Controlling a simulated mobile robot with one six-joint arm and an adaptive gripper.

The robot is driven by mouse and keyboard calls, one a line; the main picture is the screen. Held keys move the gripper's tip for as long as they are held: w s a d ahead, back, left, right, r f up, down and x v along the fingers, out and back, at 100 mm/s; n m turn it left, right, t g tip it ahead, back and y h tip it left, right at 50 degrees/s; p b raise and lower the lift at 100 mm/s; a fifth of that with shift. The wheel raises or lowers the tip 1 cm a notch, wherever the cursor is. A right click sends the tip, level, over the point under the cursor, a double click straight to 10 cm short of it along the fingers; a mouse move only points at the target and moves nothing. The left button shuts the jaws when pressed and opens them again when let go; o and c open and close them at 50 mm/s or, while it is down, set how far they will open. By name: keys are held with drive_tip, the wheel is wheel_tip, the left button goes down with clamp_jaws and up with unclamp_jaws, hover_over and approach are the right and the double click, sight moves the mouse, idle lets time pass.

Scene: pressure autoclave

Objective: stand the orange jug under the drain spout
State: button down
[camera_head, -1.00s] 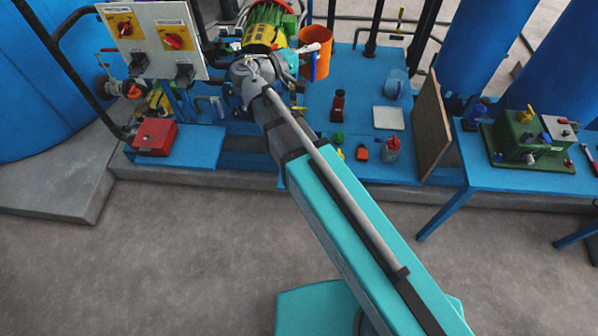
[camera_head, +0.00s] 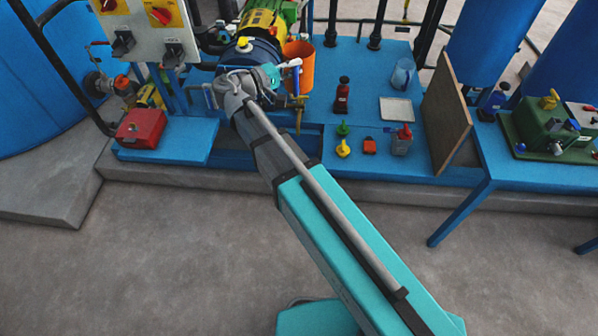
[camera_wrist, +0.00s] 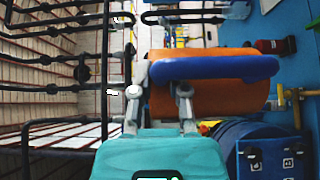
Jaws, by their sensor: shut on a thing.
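The orange jug (camera_head: 302,66) hangs from my gripper near the blue vessel (camera_head: 252,56), roughly upright with its open top upward. It also shows in the wrist view (camera_wrist: 205,98), with its blue handle (camera_wrist: 215,68) across the fingers. My gripper (camera_wrist: 160,78) is shut on that handle; in the head view its fingers are mostly hidden by my wrist. A brass valve with a downward spout (camera_head: 298,112) sits just below and in front of the jug. It also shows in the wrist view (camera_wrist: 284,98), to the right of the jug. The gap between jug and spout is hard to judge.
The blue deck (camera_head: 325,125) holds a dark red bottle (camera_head: 342,96), a clear jug (camera_head: 402,73), a white plate (camera_head: 396,109) and small coloured parts. A brown board (camera_head: 445,115) stands at right. A red box (camera_head: 140,129) and switch panel (camera_head: 150,35) are at left.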

drive_tip(key=a+f+b, duration=0.5)
drive_tip(key=f+b, duration=1.1)
drive_tip(key=f, duration=0.1)
drive_tip(key=a+f+b, duration=0.5)
drive_tip(key=f+b, duration=1.2)
drive_tip(key=a+f+b, duration=0.6)
drive_tip(key=f+b, duration=1.1)
drive_tip(key=shift+d+f, duration=0.1)
drive_tip(key=x, duration=1.7)
drive_tip(key=shift+w+d, duration=0.2)
drive_tip(key=shift+d, duration=0.15)
drive_tip(key=shift+f, duration=0.1)
drive_tip(key=shift+f+b, duration=1.75)
drive_tip(key=shift+b, duration=0.05)
drive_tip(key=shift+f, duration=0.1)
drive_tip(key=c, duration=0.6)
unclamp_jaws()
drive_tip(key=shift+c, duration=0.2)
